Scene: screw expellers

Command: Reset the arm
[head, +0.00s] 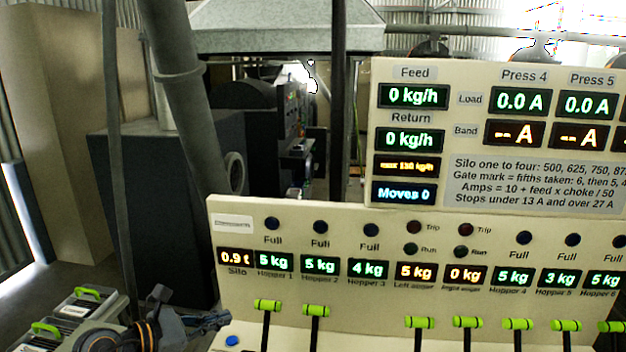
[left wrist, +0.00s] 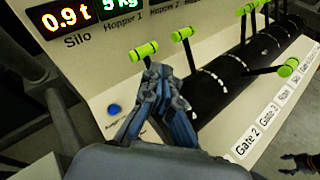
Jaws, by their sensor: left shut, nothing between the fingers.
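My left gripper (head: 222,318) is at the lower left of the head view, in front of the left end of the control panel (head: 340,225). In the left wrist view my left gripper (left wrist: 157,72) has its fingers together with nothing between them. The fingertips appear close to the leftmost green-handled lever (left wrist: 145,50); I cannot tell if they touch. That lever (head: 267,305) stands up in the head view. A dark shape (left wrist: 300,164) at the lower right of the wrist view may be my right gripper; its fingers are unclear.
Several more green-handled levers (head: 316,310) line the panel to the right. A blue button (head: 232,341) is at the panel's left end. A display board (head: 500,140) stands above. Boxes with green handles (head: 78,312) are at lower left.

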